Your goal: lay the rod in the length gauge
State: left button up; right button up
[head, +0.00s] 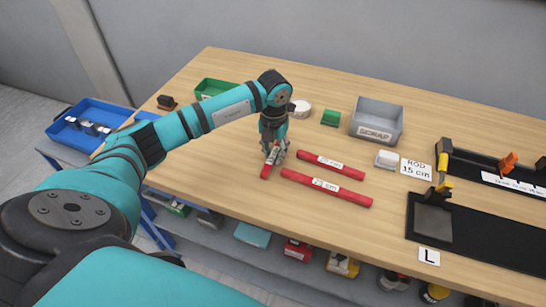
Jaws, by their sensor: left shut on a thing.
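My left gripper (272,146) is shut on a short red rod (267,168) with a white label. The rod is tilted, its lower end toward the front of the table; I cannot tell whether it touches the wood. Two longer labelled red rods, one (331,165) behind the other (326,187), lie just right of the gripper. A white card (416,169) reads "ROD 15 cm". At the right is a black fixture (484,248) with a grey plate and yellow-and-black upright parts; it may be the length gauge. My right gripper is not in view.
A grey bin (377,122) marked "SCRAP" stands at the back, with a green block (330,118) to its left. A white block (387,159) is beside the card. A card marked L (429,257) lies at the front. A green tray (213,89) stands behind my arm.

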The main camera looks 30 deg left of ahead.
pick_arm(q)
grip_shut()
